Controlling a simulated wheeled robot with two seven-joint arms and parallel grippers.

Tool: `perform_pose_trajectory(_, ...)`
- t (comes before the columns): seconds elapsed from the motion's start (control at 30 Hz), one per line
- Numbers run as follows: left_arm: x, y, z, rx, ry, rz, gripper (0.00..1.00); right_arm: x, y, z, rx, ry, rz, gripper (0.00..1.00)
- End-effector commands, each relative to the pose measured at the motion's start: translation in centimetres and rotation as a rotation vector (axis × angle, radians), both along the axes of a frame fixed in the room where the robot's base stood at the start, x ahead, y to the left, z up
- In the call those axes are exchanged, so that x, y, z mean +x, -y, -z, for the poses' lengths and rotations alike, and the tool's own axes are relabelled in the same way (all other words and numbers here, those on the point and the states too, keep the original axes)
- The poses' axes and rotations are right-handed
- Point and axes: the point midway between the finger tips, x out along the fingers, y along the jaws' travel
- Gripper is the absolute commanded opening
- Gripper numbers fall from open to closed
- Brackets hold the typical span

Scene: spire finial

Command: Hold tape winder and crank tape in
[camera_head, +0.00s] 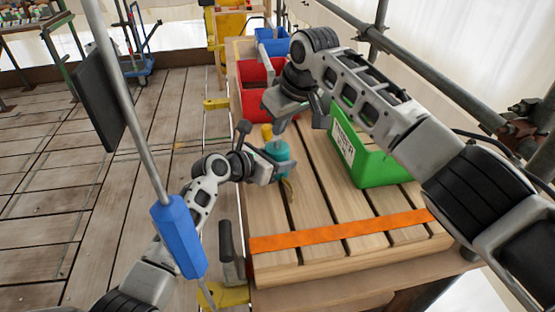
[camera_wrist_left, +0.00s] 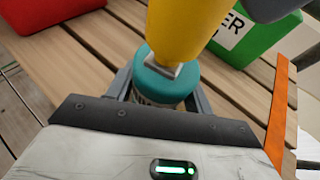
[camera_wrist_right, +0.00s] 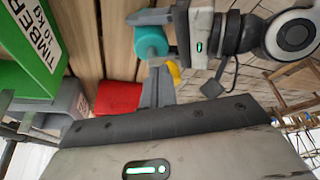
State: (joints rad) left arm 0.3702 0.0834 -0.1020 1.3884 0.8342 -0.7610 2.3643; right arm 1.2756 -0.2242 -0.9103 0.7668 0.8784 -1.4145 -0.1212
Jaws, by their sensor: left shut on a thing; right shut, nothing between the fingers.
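The tape winder (camera_head: 279,151) is a teal round body with a yellow grip-like part (camera_head: 267,132) on its upper end. My left gripper (camera_head: 277,163) is shut around the teal body, above the slatted bench. In the left wrist view the teal body (camera_wrist_left: 158,84) sits between the fingers, and the yellow part (camera_wrist_left: 185,30) rises close to the camera. My right gripper (camera_head: 278,126) is shut and empty, just above the winder. In the right wrist view its fingers (camera_wrist_right: 158,88) partly hide the yellow part (camera_wrist_right: 174,70), beside the teal body (camera_wrist_right: 152,42). A thin yellowish curved piece (camera_head: 288,190) shows below the winder.
The slatted wooden bench (camera_head: 320,200) carries an orange strip (camera_head: 340,231) across its near end. A green timber bin (camera_head: 372,168) stands to the right, a red bin (camera_head: 256,77) behind, and a blue bin (camera_head: 272,40) farther back. Scaffold tubes line the right side.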

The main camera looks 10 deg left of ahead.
Motion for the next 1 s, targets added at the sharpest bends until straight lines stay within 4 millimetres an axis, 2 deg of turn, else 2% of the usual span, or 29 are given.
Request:
perform_pose_trajectory(0.53,-0.1,0.0,0.4,0.001,-0.008,0.001,0.26,0.0,0.0,-4.3,0.000,0.001,0.000,0.00)
perform_pose_trajectory(1.0,-0.1,0.0,0.4,0.001,-0.008,0.001,0.26,0.0,0.0,-4.8,-0.001,0.000,0.000,0.00)
